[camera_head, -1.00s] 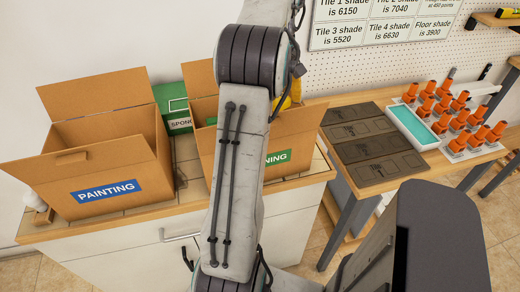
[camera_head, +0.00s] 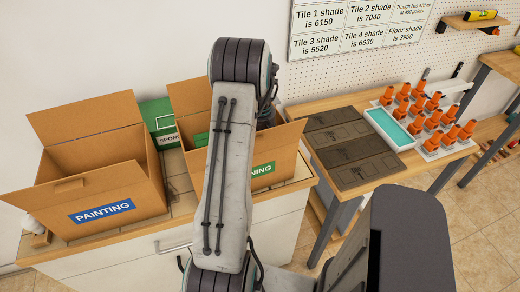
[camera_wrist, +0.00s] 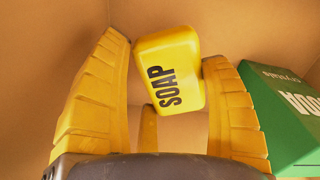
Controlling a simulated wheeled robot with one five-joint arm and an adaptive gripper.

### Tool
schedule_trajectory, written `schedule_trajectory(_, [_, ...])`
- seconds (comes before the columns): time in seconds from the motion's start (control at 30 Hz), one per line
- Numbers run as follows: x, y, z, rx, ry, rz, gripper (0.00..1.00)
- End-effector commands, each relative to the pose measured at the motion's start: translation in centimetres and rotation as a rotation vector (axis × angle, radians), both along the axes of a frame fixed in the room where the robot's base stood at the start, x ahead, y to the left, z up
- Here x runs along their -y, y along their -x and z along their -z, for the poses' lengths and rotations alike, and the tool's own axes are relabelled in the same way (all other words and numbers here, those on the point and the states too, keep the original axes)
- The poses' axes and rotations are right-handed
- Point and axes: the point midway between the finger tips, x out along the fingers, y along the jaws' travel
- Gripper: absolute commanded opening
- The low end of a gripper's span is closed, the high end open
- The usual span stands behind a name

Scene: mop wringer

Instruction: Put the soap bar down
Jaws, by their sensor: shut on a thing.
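The yellow soap bar (camera_wrist: 169,72), lettered SOAP, is tilted between the yellow fingers of my gripper (camera_wrist: 165,55) in the wrist view. My gripper is shut on it. Brown cardboard walls surround them in that view. In the head view my arm reaches down at the cardboard box with a green label ending in "NING" (camera_head: 286,155), the right one of two boxes. The soap bar and my fingers are hidden there behind my arm and the box. A green box (camera_wrist: 290,125) with white letters lies right of my gripper in the wrist view.
The open PAINTING box (camera_head: 105,190) stands left on the counter. A green box marked SPON (camera_head: 160,120) is between and behind the boxes. The right table holds dark panels (camera_head: 345,145), a teal-topped tray (camera_head: 390,128) and several orange-topped objects (camera_head: 435,110).

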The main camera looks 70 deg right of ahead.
Motion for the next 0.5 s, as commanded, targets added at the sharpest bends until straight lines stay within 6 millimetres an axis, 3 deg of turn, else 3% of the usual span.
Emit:
schedule_trajectory(0.3, [-0.1, 0.0, 3.2, -0.001, -0.003, 0.000, 0.39])
schedule_trajectory(0.5, [0.0, 0.0, 3.7, 0.000, -0.001, 0.000, 0.39])
